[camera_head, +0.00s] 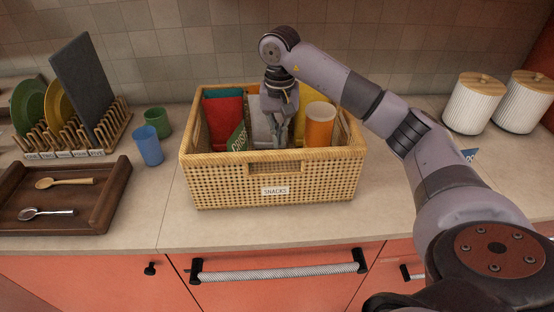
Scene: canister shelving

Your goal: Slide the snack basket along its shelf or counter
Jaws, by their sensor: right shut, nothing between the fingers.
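The snack basket (220,183) is a tan woven box with a "SNACKS" label on its front. It stands upright on the counter (300,228), near the middle of the view. Red, green, grey and yellow packets and an orange can (319,125) are inside it. My right arm comes in from the right and bends down over the basket. My right gripper (277,140) points down inside the basket, shut and empty, close behind the front wall. I cannot tell whether it touches the wall or the packets. My left gripper is not in view.
Left of the basket are a blue cup (148,146), a green cup (158,122), a wooden tray (110,205) with spoons, and a dish rack (75,145). Two white canisters (473,104) stand at the back right. Counter right of the basket is partly hidden by my arm.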

